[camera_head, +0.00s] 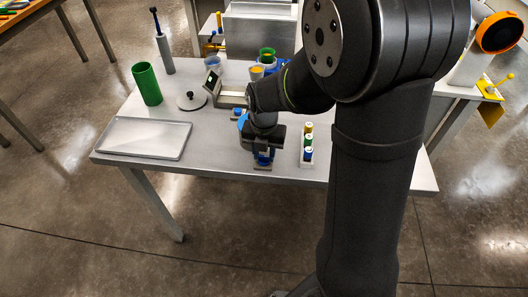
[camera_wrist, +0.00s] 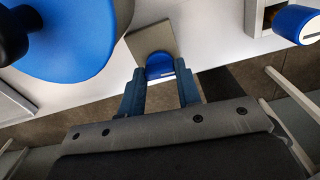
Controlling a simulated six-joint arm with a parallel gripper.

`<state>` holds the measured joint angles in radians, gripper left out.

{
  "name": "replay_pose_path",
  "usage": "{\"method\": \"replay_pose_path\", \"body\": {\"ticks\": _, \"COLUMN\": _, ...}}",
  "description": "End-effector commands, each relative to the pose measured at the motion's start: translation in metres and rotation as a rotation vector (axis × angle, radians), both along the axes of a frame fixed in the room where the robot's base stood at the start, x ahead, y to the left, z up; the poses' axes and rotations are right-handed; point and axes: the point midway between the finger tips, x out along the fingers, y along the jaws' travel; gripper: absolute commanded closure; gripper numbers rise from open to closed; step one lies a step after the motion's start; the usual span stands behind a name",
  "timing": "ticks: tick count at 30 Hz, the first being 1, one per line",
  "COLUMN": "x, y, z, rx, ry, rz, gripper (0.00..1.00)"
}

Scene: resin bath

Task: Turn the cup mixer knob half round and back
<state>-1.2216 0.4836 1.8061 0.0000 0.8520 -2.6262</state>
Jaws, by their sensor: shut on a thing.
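My gripper (camera_head: 263,156) reaches down to the front edge of the table, over a small blue knob (camera_head: 263,160) on a grey base plate. In the wrist view, the two dark blue fingers of my gripper (camera_wrist: 160,82) stand on either side of the blue knob (camera_wrist: 160,66) and are shut on it. The knob's grey base plate (camera_wrist: 150,40) shows beyond it. A large round blue part (camera_wrist: 75,35) with a black piece fills the upper left of the wrist view. I cannot tell whether it belongs to the mixer.
A rack of small capped bottles (camera_head: 308,145) stands just right of my gripper. A blue cap (camera_wrist: 297,22) shows there in the wrist view. A grey tray (camera_head: 145,139) lies left, with a green cylinder (camera_head: 147,84), a round lidded dish (camera_head: 191,100) and a scale (camera_head: 230,96) behind.

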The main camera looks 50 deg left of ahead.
Motion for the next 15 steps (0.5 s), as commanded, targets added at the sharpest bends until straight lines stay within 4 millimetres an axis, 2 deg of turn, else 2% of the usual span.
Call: {"method": "replay_pose_path", "body": {"ticks": 15, "x": 0.0002, "y": 0.0004, "z": 0.0005, "rx": 0.001, "ry": 0.000, "rz": 0.047, "gripper": 0.92}}
